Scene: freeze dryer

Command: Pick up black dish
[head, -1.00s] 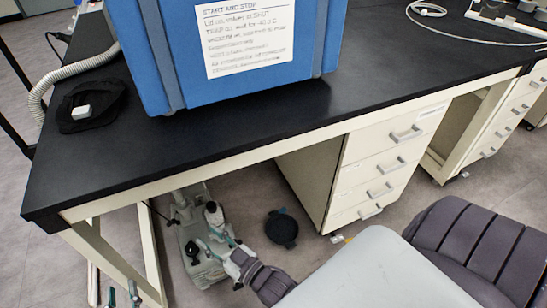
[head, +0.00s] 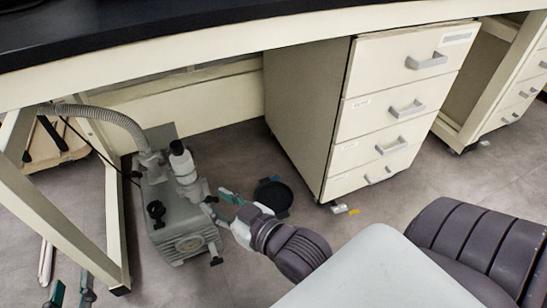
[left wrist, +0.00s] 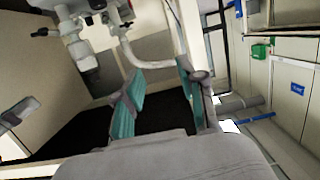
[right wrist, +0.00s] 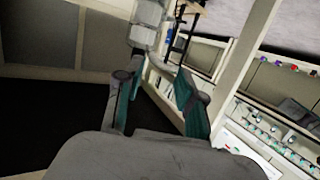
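A round black dish (head: 273,195) lies on the grey floor, under the bench between the grey pump and the drawer cabinet. My right gripper (head: 222,203) is in front of the pump, left of the dish in the head view and apart from it in the picture. Its teal fingers are spread and empty, as the right wrist view (right wrist: 158,102) also shows. My left gripper (head: 72,291) is at the lower left edge of the head view, far from the dish. Its fingers stand apart with nothing between them in the left wrist view (left wrist: 160,97).
A grey pump (head: 178,215) with a ribbed hose (head: 115,113) stands left of the dish. A cream drawer cabinet (head: 312,120) stands to its right. The black bench top (head: 200,20) hangs above, and a cream bench leg (head: 116,225) is at left.

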